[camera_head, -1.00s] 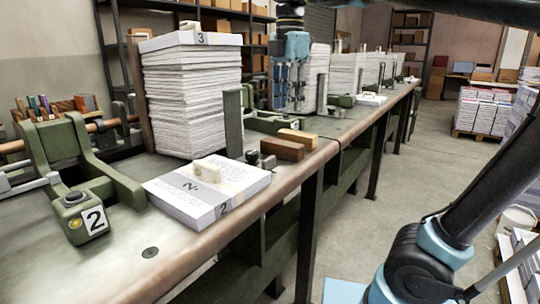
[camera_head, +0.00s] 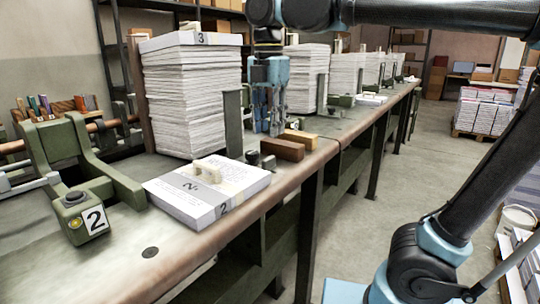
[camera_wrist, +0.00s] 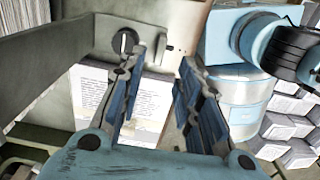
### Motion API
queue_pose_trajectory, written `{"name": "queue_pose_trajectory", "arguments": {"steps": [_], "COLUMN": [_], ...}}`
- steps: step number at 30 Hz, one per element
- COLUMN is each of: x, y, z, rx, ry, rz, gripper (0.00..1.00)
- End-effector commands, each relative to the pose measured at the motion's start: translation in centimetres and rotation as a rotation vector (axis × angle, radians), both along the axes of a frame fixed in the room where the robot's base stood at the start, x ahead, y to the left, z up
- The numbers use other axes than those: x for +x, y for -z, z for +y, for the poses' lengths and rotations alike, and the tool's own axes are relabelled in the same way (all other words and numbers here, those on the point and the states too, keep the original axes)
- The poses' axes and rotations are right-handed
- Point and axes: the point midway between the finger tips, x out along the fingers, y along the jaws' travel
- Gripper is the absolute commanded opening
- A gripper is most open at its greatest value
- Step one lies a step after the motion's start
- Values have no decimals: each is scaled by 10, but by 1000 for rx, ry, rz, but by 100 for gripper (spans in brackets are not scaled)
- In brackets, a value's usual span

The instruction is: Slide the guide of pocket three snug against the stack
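The tall paper stack (camera_head: 192,95) of pocket three stands on the bench, topped by a sheet marked 3. A grey upright guide plate (camera_head: 233,125) stands at its right side; I cannot tell whether it touches the stack. My gripper (camera_head: 267,130) points down just right of the guide. In the wrist view my gripper (camera_wrist: 160,65) is open, with nothing between its fingers. A dark round knob (camera_wrist: 124,40) lies close to its left fingertip. A grey plate, probably the guide (camera_wrist: 50,58), crosses the upper left there.
A bundle marked 2 (camera_head: 205,195) lies near the bench's front edge. A brown block (camera_head: 282,149) and a paler block (camera_head: 300,138) lie right of the guide. A green clamp (camera_head: 80,215) marked 2 sits at front left. More paper stacks (camera_head: 306,80) continue along the bench.

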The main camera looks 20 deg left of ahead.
Motion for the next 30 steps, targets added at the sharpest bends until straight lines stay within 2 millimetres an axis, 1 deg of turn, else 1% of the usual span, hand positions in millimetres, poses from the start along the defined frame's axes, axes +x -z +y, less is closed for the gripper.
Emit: {"name": "queue_pose_trajectory", "arguments": {"steps": [1, 3, 9, 15, 21, 28, 29, 30], "x": [0, 0, 0, 0, 0, 0, 0, 0], "y": [10, 22, 55, 77, 86, 86, 86, 86], "z": [0, 0, 0, 0, 0, 0, 0, 0], "rx": [0, 0, 0, 0, 0, 0, 0, 0], "ry": [0, 0, 1, 1, 1, 1, 1, 1], "rz": [0, 0, 0, 0, 0, 0, 0, 0], "gripper": [32, 32, 32, 32, 32, 32, 29, 20]}}
